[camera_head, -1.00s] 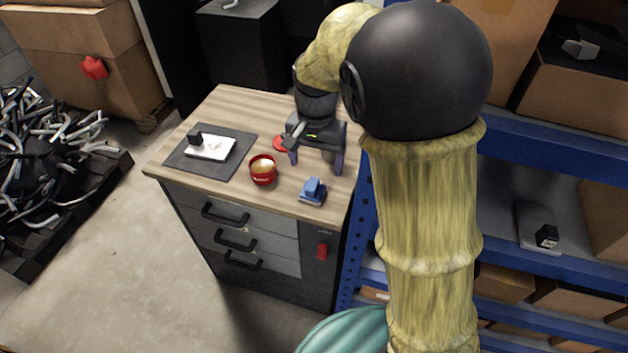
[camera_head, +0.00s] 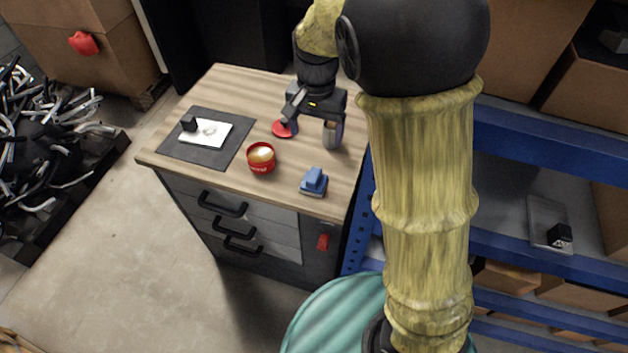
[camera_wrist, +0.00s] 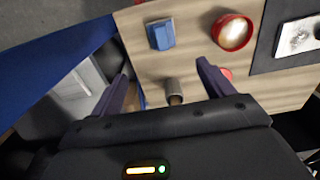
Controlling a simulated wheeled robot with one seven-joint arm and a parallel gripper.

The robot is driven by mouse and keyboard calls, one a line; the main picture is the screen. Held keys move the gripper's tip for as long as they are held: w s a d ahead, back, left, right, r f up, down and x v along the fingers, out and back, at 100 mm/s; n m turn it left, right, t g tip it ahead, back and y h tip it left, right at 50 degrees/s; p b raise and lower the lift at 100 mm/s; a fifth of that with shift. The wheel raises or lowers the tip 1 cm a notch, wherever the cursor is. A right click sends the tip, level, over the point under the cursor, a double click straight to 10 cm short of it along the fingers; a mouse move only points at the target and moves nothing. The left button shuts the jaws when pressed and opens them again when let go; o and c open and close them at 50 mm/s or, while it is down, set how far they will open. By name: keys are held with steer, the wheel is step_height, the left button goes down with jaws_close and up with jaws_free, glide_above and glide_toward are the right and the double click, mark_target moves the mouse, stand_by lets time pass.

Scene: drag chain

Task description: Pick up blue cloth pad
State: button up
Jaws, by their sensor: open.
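The blue cloth pad (camera_head: 313,181) lies near the front right corner of the wooden tabletop. It is a small blue shape with a raised block on a flat base. In the wrist view the pad (camera_wrist: 160,33) shows at the top, beyond the fingertips. My gripper (camera_head: 310,133) is open and empty above the back right part of the tabletop, behind the pad and apart from it. In the wrist view my gripper (camera_wrist: 165,75) has its fingers spread, with a small grey cylinder (camera_wrist: 174,90) visible between them.
A red tin (camera_head: 261,158) stands left of the pad. A red disc (camera_head: 283,129) lies close to my left finger. A dark mat (camera_head: 178,152) with a white sheet and black block lies at left. Blue shelving (camera_head: 510,133) stands at right. Bare wood surrounds the pad.

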glide_toward(314, 174)
step_height(314, 174, down, 5)
steer(key=shift+s+d+f+p, duration=0.1)
steer(key=shift+d+p, duration=0.05)
steer(key=shift+p, duration=0.25)
steer(key=shift+f+p, duration=0.55)
steer(key=shift+f, duration=2.05)
steer(key=c, duration=1.1)
